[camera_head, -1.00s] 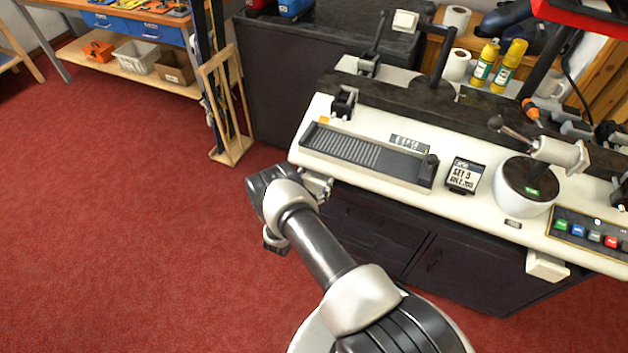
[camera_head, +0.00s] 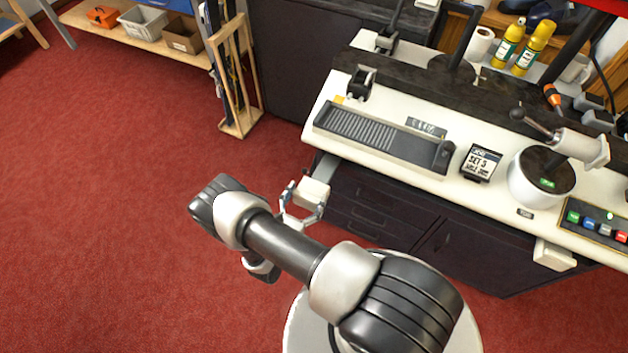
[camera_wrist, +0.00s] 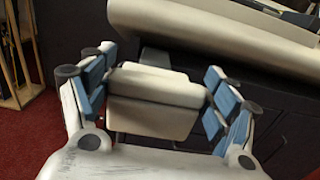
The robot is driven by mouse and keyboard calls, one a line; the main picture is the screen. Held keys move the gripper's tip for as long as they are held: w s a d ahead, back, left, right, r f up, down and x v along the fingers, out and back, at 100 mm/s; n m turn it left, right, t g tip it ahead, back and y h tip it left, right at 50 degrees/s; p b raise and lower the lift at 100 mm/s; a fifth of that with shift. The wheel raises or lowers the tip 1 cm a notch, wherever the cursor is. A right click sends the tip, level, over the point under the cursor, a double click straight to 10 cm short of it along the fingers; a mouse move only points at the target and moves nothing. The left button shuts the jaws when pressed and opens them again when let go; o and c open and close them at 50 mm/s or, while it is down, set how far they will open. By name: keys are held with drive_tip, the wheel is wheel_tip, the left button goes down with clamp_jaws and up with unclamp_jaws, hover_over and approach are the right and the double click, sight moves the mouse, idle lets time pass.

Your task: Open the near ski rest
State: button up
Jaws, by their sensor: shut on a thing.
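A white block-shaped ski rest (camera_head: 314,191) stands out from the front of the white bench (camera_head: 318,100) at its left end, on a grey slide (camera_head: 326,168). In the wrist view the rest (camera_wrist: 160,84) sits between the blue-padded fingers of my gripper (camera_wrist: 156,88). My gripper (camera_head: 305,199) is shut on it from the front, in the head view. The slide runs back from the rest under the bench's edge. A second white ski rest (camera_head: 554,254) sits close under the front edge at the right.
The dark cabinet with drawers (camera_head: 375,205) lies under the bench. Red carpet (camera_head: 110,200) is free to the left and in front. A wooden ski rack (camera_head: 239,110) stands beyond the bench's left end.

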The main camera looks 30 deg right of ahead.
drive_tip(key=shift+v, duration=0.85)
drive_tip(key=o, duration=1.5)
drive_tip(key=v, duration=1.2)
